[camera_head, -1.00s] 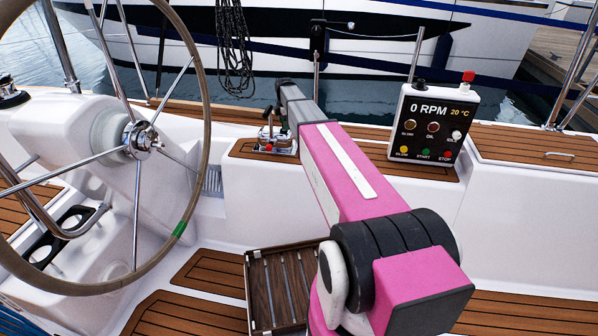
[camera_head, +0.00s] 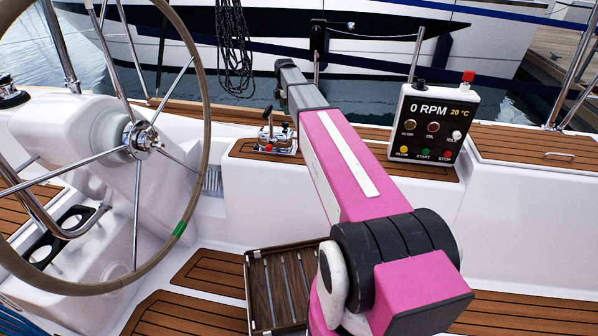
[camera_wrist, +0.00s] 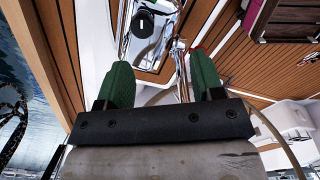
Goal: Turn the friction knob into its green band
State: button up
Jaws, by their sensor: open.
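I cannot make out the friction knob or its green band for certain. A chrome control lever unit (camera_head: 275,138) with a black-topped upright lever and a small red part stands on the teak ledge. In the wrist view a black knob (camera_wrist: 143,22) sits over a bright metal plate, beyond and between my fingertips. My gripper (camera_wrist: 160,60) is open, its two green fingers wide apart with nothing between them. A chrome rod (camera_wrist: 183,70) shows near the right finger.
The steering wheel (camera_head: 205,120) with a green mark on its rim stands at the left. An engine panel (camera_head: 432,122) reading 0 RPM stands right of my arm. A brown slatted tray (camera_head: 252,290) is below. Water and another boat lie beyond.

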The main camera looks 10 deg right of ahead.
jog(key=s+f+m, duration=0.4)
jog(key=s+m, duration=0.1)
jog(key=s, duration=0.4)
jog(key=s+f+m, duration=0.5)
jog(key=s, duration=0.4)
jog(key=s+f+m, duration=0.4)
jog(key=s+m, duration=0.1)
jog(key=s, duration=0.5)
jog(key=shift+f, duration=0.15)
